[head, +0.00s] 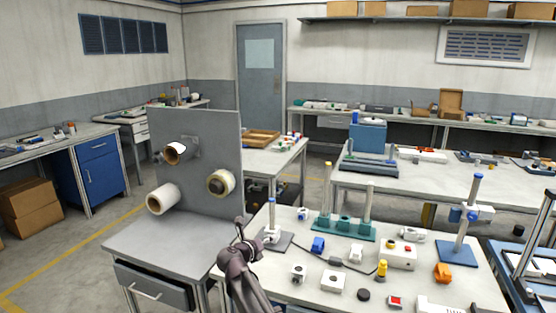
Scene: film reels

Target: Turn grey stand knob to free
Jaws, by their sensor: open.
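The grey stand (284,244) is on the near table, left of its middle. It has a flat dark grey base and an upright rod (272,211) with a blue tip. A white part (271,234) sits low around the rod. The knob is too small to make out, and its setting cannot be told. My gripper (239,222) is at the end of my dark arm, just left of the grey stand and apart from it in the picture. It is open, with nothing visible between the fingers.
A grey upright panel (215,143) with several rolls stands left of my gripper. A teal base with posts (345,230) and a blue stand (457,252) are to the right. Small blocks and a switch box (397,256) crowd the table front.

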